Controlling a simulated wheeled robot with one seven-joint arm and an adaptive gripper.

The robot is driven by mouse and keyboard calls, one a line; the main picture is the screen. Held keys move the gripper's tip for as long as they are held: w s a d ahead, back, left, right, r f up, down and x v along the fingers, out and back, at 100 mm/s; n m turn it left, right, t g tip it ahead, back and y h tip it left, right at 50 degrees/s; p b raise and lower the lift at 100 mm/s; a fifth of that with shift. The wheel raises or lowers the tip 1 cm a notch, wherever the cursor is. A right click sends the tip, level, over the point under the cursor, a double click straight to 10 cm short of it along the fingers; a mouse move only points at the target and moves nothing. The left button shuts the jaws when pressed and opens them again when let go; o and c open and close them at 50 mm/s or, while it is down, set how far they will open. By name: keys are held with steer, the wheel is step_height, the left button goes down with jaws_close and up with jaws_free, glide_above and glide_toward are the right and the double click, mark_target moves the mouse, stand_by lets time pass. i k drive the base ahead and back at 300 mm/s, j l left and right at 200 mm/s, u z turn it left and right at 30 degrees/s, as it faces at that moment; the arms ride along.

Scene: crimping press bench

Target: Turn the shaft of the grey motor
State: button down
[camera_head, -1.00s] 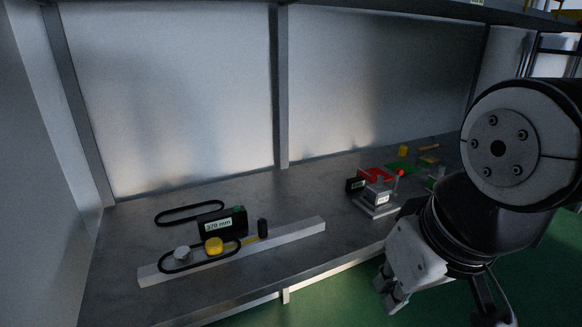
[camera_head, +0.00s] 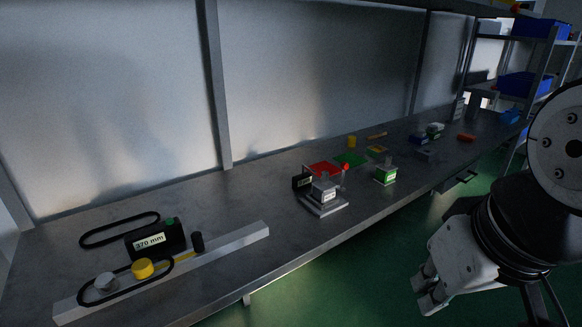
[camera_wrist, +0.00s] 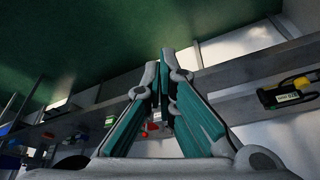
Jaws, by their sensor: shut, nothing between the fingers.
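I cannot make out for certain which thing is the grey motor. A small grey block (camera_head: 427,154) stands towards the far right of the bench, too small to tell its parts. A grey round wheel (camera_head: 105,282) sits on the belt rail at the near left, with a black belt around it and a yellow wheel (camera_head: 143,268). My gripper (camera_head: 427,293) is in front of the bench at the lower right of the head view, over the green floor, apart from everything. In the wrist view my gripper (camera_wrist: 165,58) is shut and empty, its teal-padded fingers meeting.
A grey press (camera_head: 322,192) with a red-knobbed lever stands mid-bench. Right of it is a labelled green-and-grey block (camera_head: 386,174). A black "370 mm" display (camera_head: 155,239) and a loose belt (camera_head: 118,229) lie left. Bare bench (camera_head: 235,205) separates rail and press. Shelves with blue bins (camera_head: 525,84) stand right.

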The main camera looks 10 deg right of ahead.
mark_target(325, 175)
steer(key=i+l+z, duration=0.1)
steer(key=i+l, duration=0.2)
steer(key=i, duration=0.15)
steer(key=i+l, duration=0.25)
steer(key=i, duration=0.25)
steer(key=l+z, duration=0.05)
